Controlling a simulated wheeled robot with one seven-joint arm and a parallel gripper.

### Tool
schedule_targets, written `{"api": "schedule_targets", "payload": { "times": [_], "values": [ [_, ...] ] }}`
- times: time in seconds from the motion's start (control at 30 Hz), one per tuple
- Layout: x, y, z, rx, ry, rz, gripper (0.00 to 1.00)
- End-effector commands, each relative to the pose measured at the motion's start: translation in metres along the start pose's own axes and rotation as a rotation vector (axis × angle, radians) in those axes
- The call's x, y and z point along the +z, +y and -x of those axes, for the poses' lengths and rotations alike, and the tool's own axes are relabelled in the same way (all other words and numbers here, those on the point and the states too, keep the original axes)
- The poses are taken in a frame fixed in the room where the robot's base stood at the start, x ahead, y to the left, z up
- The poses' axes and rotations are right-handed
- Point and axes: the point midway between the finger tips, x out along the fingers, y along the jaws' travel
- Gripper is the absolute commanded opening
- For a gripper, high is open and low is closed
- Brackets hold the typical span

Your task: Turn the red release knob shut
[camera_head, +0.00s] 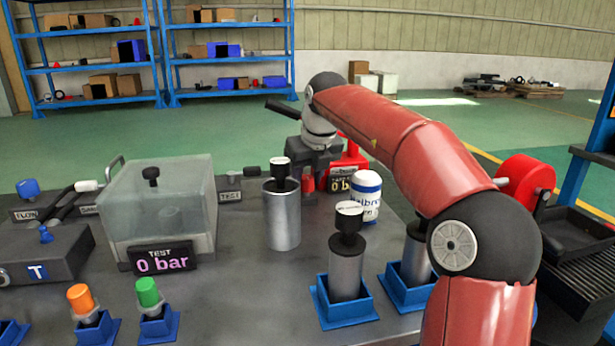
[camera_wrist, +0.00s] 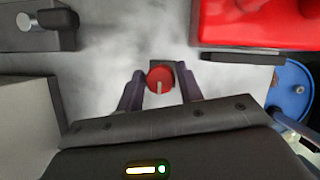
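The red release knob (camera_wrist: 160,78) shows in the wrist view as a round red cap with a pale pointer line towards the bottom of the picture. It sits on a small dark block. My gripper (camera_wrist: 159,88) has one finger on each side of the knob. The fingers are apart, with a narrow gap visible on each side of the knob. In the head view my gripper (camera_head: 312,172) points down at the back of the bench, and a red piece of the knob (camera_head: 308,184) shows beneath it. The knob's lower part is hidden.
A red unit with a display (camera_head: 348,162) stands right beside my gripper. A metal cylinder (camera_head: 281,215) and a white-blue can (camera_head: 367,196) stand in front. A clear-covered test box (camera_head: 160,205) reading 0 bar is at left. Blue holders line the bench front.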

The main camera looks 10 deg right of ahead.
Motion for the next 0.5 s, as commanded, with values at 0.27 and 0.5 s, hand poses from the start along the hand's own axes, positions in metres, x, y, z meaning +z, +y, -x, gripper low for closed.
{"api": "schedule_targets", "payload": {
  "times": [0.27,0.5],
  "values": [
    [0.0,0.0,0.0,0.0,0.0,-0.001,0.52],
    [0.001,0.0,0.011,-0.001,-0.002,-0.002,0.52]
  ]
}}
